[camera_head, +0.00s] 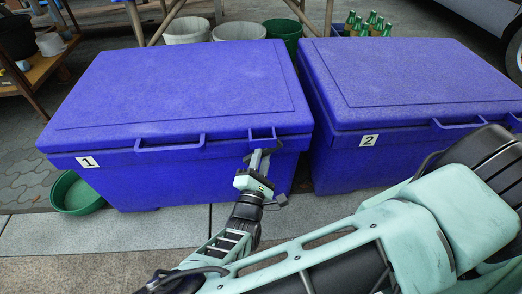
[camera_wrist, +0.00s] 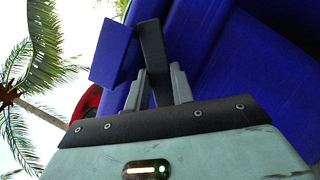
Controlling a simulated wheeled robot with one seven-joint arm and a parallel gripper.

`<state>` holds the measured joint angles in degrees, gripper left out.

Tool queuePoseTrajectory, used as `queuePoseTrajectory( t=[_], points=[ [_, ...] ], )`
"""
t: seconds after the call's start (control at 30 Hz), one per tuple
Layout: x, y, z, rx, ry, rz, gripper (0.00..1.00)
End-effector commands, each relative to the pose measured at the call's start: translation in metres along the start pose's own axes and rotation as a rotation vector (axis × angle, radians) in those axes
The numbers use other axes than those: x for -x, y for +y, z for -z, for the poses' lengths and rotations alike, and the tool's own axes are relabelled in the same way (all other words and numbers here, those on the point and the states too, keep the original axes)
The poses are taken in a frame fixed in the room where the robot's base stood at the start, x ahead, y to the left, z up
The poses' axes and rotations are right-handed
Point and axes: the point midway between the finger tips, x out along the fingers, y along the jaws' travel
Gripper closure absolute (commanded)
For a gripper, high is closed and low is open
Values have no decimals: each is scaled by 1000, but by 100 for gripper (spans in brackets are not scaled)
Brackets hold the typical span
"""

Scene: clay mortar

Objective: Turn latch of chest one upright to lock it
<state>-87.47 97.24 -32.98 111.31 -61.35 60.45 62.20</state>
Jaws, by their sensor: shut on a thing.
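Chest one (camera_head: 170,175) is a blue chest with a white "1" label, its lid closed, in the left half of the head view. My gripper (camera_head: 261,160) is at its front right, just under a blue bracket (camera_head: 262,135) on the lid's front edge. In the wrist view, my gripper's fingers (camera_wrist: 159,88) are closed on a dark, flat strip, the latch (camera_wrist: 152,42), which sticks out past the fingertips beside a blue tab (camera_wrist: 115,53). In the head view the gripper largely hides the latch, and its exact angle is hard to tell.
Chest two (camera_head: 340,160), blue with a "2" label, stands close on the right. A green bowl (camera_head: 77,193) lies by chest one's left foot. Buckets (camera_head: 187,32) and green bottles (camera_head: 371,24) stand behind. Paving in front is clear except for my arm.

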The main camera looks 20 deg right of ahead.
Motion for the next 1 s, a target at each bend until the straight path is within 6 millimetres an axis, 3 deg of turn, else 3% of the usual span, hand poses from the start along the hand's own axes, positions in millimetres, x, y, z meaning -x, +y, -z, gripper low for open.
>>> queuePoseTrajectory(
  t=[0.6,1.0],
  points=[
    [0,-3,-2,539,3,-222,99],
    [0,-6,-3,793,3,-325,99]
  ],
)
